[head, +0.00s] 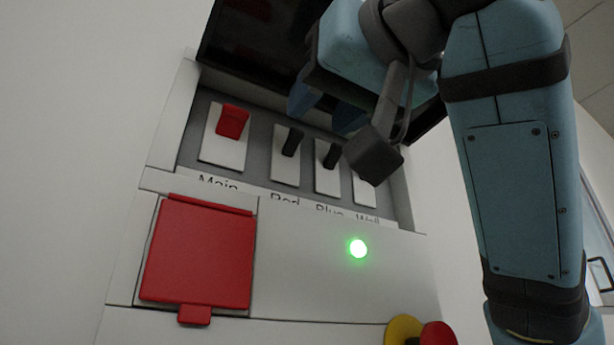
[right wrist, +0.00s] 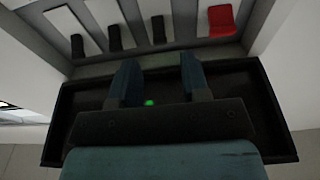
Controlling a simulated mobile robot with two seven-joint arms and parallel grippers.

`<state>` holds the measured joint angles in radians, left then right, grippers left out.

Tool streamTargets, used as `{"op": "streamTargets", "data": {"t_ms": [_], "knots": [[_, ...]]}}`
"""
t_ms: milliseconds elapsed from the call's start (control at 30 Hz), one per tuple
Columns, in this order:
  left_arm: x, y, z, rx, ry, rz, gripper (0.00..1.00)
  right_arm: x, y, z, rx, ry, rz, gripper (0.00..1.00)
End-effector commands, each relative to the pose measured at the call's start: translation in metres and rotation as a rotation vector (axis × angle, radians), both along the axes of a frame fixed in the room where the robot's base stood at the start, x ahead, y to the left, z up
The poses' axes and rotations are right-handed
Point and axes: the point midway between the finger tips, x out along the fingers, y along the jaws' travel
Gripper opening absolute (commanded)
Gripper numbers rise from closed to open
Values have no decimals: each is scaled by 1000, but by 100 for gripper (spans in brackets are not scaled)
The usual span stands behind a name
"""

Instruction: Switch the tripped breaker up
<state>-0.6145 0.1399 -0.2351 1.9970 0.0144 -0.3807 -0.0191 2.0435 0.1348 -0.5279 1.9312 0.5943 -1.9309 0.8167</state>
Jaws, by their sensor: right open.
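The breaker panel (head: 255,180) holds a row of switches. A red switch (head: 232,122) is over the label "Main". Black switches (head: 292,141) and (head: 333,155) sit over "Red" and "Blue". The "Wall" switch is mostly hidden behind my wrist in the head view, but a black end switch (right wrist: 77,46) shows in the right wrist view. All visible levers sit at similar heights; I cannot tell which is tripped. My right gripper (head: 325,110) is open and empty, in front of the panel's top; its fingers (right wrist: 158,78) point toward the switch row. My left gripper is out of view.
A dark open cover (right wrist: 248,85) juts out above the switches, close around my right gripper. Below the switches are a red flap (head: 200,255), a lit green lamp (head: 358,249) and a red and yellow knob (head: 437,334). Bare wall lies left.

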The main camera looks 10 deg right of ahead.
Motion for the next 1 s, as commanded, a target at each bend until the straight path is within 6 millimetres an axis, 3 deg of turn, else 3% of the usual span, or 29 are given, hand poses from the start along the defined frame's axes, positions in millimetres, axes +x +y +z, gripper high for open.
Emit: {"op": "streamTargets", "data": {"t_ms": [133, 400, 600, 1000], "knots": [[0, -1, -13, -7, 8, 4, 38, -37, -11, -8, 1, -6, 1, 43], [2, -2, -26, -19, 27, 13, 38, -76, -25, -12, 0, -4, -2, 43], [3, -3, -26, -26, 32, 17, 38, -87, -28, -13, 0, 0, 0, 43], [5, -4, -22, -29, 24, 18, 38, -88, -29, -12, 0, 0, 0, 43]]}}
